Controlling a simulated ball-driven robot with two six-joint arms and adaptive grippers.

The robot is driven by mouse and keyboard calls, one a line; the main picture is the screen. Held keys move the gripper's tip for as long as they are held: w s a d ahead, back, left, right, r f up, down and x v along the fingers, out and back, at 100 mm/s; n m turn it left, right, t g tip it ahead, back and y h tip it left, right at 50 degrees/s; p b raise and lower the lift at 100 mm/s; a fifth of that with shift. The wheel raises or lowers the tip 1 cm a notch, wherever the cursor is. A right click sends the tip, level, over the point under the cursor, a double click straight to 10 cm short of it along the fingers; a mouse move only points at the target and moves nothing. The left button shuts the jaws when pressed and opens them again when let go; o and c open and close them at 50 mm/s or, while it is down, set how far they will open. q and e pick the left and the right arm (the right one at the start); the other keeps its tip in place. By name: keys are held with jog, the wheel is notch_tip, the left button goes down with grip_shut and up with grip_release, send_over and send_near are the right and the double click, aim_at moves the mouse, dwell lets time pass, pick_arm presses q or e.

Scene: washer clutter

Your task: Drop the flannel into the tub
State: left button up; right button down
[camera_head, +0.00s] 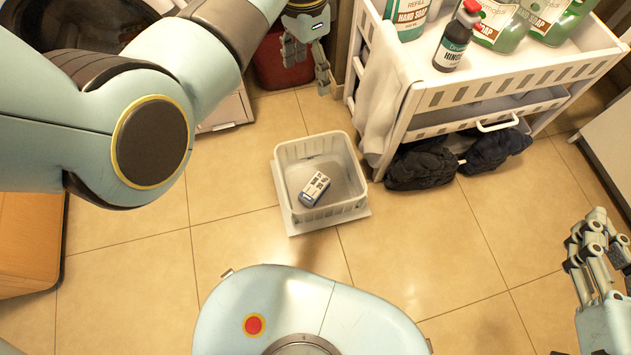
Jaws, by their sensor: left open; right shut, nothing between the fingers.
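A pale grey-white cloth, which looks like the flannel (383,95), hangs over the left end of the white cart and reaches down near the floor. The white tub (291,206) stands on the tiled floor at the middle, below and left of the cloth, with a small blue-and-white box (314,189) inside. My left gripper (307,68) is open and empty, above and left of the tub and left of the cloth, apart from both. My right gripper (580,238) is shut and empty at the right edge, far from both.
The white cart (440,98) carries green soap bottles (497,22) and a dark bottle (455,40). Dark bundles (425,165) lie at its foot. A red container (270,62) stands behind my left gripper. A brown box (25,240) is at left.

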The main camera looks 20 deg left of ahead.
pick_arm(q)
jog(key=shift+m, duration=0.6)
jog(key=r, duration=0.1)
jog(key=r+p, duration=0.1)
jog(key=r, duration=0.1)
jog(key=r+p, duration=0.1)
jog(key=r, duration=0.1)
jog(key=shift+a+r, duration=0.15)
jog(key=shift+a, duration=0.1)
pick_arm(e)
jog(key=r, duration=0.4)
jog(key=shift+w, duration=0.25)
